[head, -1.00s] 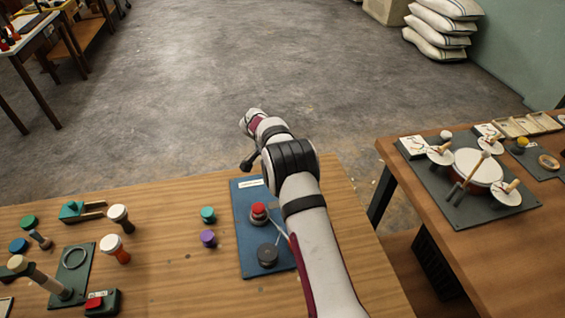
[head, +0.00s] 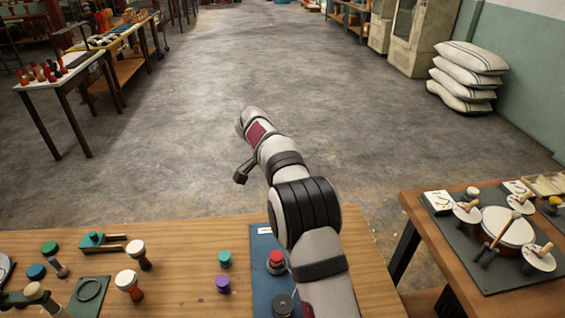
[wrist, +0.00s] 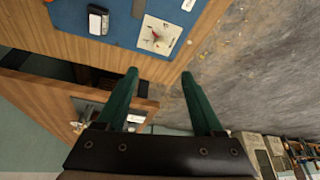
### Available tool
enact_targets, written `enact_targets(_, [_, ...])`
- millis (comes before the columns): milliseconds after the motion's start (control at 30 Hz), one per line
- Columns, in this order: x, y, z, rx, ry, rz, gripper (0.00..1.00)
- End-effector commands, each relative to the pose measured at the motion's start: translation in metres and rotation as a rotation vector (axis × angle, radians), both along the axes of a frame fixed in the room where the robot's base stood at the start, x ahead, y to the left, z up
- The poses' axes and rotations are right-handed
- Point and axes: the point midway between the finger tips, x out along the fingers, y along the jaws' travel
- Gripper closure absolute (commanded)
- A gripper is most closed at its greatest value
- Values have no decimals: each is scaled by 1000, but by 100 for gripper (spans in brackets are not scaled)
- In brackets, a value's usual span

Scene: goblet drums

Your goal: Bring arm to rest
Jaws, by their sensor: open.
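My gripper (wrist: 160,74) is open in the wrist view, its two green fingers apart with nothing between them. In the head view my arm reaches up from the bottom over the front wooden table (head: 190,240), its far end over the floor beyond the table edge. The fingers cannot be made out there. Under the arm lies a blue board (head: 262,245) with a red-topped piece (head: 276,261) and a dark round piece (head: 283,304), partly hidden by the arm. The wrist view shows a blue surface (wrist: 115,30) with a white card (wrist: 160,36).
Teal (head: 225,259) and purple (head: 223,284) pieces and several small drums stand on the front table. A right table (head: 420,212) holds a drum set (head: 503,228) on a dark mat. Sacks (head: 465,75) are stacked at the right wall. The floor (head: 330,90) beyond is clear.

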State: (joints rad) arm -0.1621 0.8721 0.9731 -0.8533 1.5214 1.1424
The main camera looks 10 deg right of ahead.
Motion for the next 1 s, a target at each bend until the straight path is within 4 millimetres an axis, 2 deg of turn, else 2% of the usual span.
enact_targets(67, [-2,0,2,3,2,4,31])
enact_targets(167, [-26,-3,24,37,40,63,31])
enact_targets(267, [-96,-5,64,125,121,211,31])
enact_targets(300, [-133,-4,77,169,152,287,31])
enact_targets(367, [-192,-2,88,236,188,397,31])
enact_targets(400, [-231,1,90,279,204,471,31])
enact_targets(500, [-317,12,80,371,220,633,31])
enact_targets(600, [-376,24,62,433,215,750,31])
enact_targets(733, [-410,32,46,469,207,824,31])
enact_targets(1000, [-414,33,43,474,207,835,31])
